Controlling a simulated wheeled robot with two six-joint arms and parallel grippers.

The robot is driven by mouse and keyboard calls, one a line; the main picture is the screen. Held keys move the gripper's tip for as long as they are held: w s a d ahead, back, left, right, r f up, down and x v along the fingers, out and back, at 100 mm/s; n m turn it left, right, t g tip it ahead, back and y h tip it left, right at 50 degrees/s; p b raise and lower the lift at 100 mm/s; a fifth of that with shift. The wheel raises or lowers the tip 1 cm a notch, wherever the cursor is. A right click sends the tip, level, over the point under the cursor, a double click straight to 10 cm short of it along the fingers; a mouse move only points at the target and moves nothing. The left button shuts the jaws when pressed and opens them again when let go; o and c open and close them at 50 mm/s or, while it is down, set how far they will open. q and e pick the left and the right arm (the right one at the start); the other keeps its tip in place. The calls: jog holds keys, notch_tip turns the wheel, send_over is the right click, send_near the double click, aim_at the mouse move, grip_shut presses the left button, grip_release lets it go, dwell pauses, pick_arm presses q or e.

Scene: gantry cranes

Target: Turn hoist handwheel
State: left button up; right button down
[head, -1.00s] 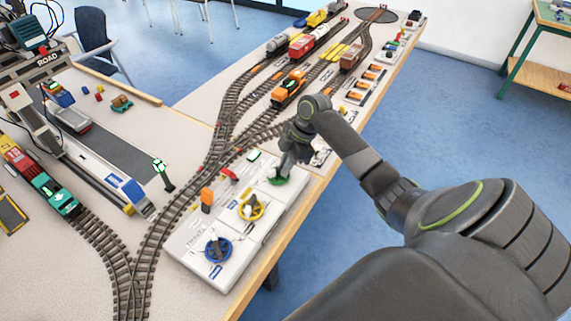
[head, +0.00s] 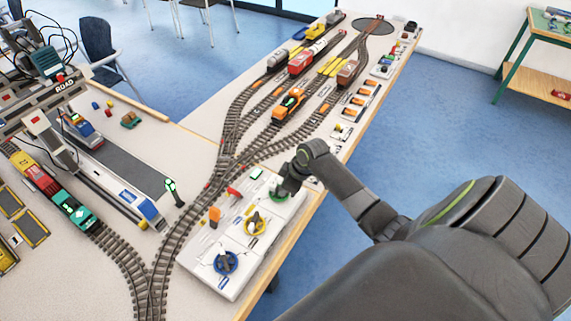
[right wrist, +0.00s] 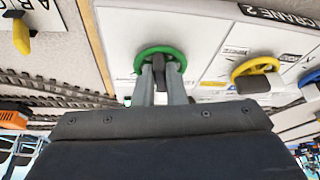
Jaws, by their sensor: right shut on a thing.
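A white control panel (head: 200,256) on the table edge carries a green handwheel (head: 279,195), a yellow handwheel (head: 254,223) and a blue handwheel (head: 226,262). My right gripper (head: 284,190) is down at the green handwheel, the farthest of the three. In the right wrist view, the green handwheel (right wrist: 140,57) has a dark grip (right wrist: 175,76) at its middle, and my right gripper (right wrist: 164,75) is shut on it with a finger on either side. The yellow handwheel (right wrist: 272,66) and blue handwheel (right wrist: 304,78) stand apart to the right. My left gripper is not in view.
An orange lever (head: 214,217) and a red lever (head: 234,193) stand on the panel's left side. Model tracks with trains (head: 289,106) run alongside. A small signal post (head: 174,193) stands left of the track.

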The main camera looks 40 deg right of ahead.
jog(key=m+p, duration=0.2)
jog(key=m+h+p, duration=0.1)
jog(key=shift+s+a+r+t+p, duration=0.15)
jog(key=shift+a+r+t+p, duration=0.15)
jog(key=shift+t+p, duration=0.1)
jog(key=shift+a+f+m+h+p, duration=0.1)
jog(key=shift+m+h+p, duration=0.2)
jog(key=shift+m+p, duration=0.35)
jog(key=shift+a+f+m+h+p, duration=0.1)
jog(key=shift+m+h+p, duration=0.2)
jog(key=shift+m+p, duration=0.3)
jog(key=c, duration=1.5)
grip_release()
jog(key=shift+f, duration=0.1)
jog(key=b+v, duration=0.1)
jog(key=v, duration=1.6)
jog(key=shift+s, duration=0.15)
